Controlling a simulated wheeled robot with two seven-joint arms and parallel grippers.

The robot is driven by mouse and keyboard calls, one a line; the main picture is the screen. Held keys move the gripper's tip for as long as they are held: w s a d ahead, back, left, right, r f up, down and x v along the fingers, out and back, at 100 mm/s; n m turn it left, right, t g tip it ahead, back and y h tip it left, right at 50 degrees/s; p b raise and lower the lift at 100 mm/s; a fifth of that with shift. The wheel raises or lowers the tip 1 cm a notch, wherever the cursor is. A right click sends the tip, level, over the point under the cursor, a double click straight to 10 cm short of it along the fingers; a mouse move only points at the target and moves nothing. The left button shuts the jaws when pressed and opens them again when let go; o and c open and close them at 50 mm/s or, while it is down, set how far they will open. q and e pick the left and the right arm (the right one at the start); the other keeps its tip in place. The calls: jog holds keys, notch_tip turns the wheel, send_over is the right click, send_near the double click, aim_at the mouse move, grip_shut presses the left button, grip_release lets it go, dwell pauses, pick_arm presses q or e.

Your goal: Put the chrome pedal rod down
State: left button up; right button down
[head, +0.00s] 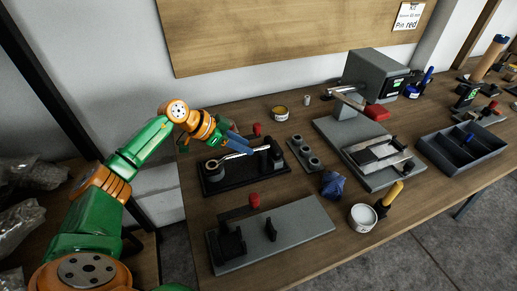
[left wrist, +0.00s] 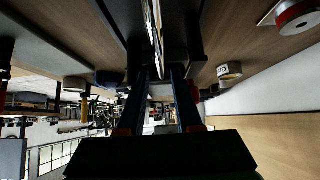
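The chrome pedal rod (head: 232,157) lies across the black pedal fixture (head: 226,184), from a round post at the left to the upright block at the right. My left gripper (head: 246,147), with blue fingers, is at the rod's middle. In the left wrist view the rod (left wrist: 155,28) runs between the fingertips of my left gripper (left wrist: 160,73). The fingers stand apart, with a gap that looks wider than the rod. Whether a finger touches it is hard to see. My right gripper is not in view.
A grey fixture with a red knob (head: 285,229) stands in front. A dark tray (head: 447,165) lies farther right.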

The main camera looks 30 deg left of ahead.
pick_arm(q)
jog(key=x, duration=0.3)
jog(key=shift+w, duration=0.15)
jog(key=shift+w+d+f, duration=0.3)
jog(key=shift+s, duration=0.15)
grip_shut()
jog(key=shift+r, duration=0.1)
dwell(0.7)
